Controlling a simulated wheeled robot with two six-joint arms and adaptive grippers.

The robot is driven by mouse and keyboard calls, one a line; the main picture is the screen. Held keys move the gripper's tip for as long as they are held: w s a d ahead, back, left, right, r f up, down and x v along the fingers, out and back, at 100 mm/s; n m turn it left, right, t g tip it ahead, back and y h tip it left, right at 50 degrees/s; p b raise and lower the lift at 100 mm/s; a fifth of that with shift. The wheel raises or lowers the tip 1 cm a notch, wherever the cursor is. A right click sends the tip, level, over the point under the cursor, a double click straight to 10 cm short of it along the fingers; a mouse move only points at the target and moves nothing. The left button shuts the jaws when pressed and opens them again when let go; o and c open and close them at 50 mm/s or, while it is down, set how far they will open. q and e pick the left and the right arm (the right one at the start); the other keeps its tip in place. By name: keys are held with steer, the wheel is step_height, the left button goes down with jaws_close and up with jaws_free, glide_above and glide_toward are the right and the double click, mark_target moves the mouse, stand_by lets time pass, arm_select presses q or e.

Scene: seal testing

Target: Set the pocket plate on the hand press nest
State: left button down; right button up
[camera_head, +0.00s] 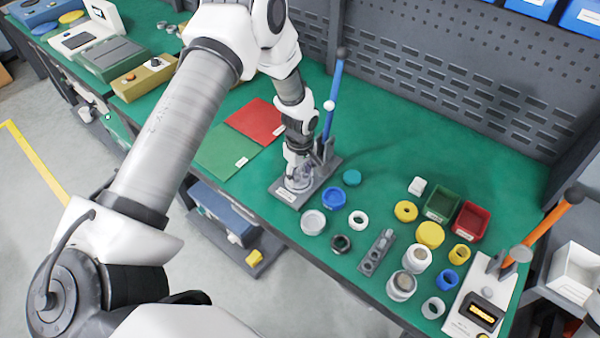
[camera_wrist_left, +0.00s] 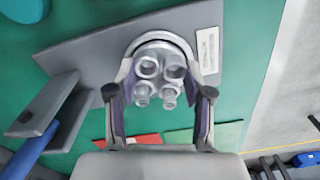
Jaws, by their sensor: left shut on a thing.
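The pocket plate (camera_wrist_left: 160,43) is a round grey plate with several ring-like pockets and cups standing on it. My left gripper (camera_head: 299,180) points down at it, with one finger on each side in the wrist view (camera_wrist_left: 160,80), shut on it. The hand press (camera_head: 331,165) has a grey flat base with a white label and a blue lever. The base also shows in the wrist view (camera_wrist_left: 90,60). The plate is over the labelled end of the base, where the nest is hidden beneath it. I cannot tell whether it rests there or hangs just above. My right gripper is not in view.
A blue ring (camera_head: 334,198), a light grey cup (camera_head: 313,222) and a teal cap (camera_head: 352,177) stand close right of the base. A green mat (camera_head: 226,150) and a red mat (camera_head: 258,121) lie left. An orange-lever press (camera_head: 485,300) stands far right.

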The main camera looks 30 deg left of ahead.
arm_select(q)
steer(key=shift+f, duration=0.3)
stand_by(0.4)
steer(key=shift+c, duration=1.9)
jaws_free()
steer(key=shift+r, duration=0.1)
step_height(320, 180, up, 9)
steer(key=p, duration=0.7)
steer(key=shift+p, duration=0.35)
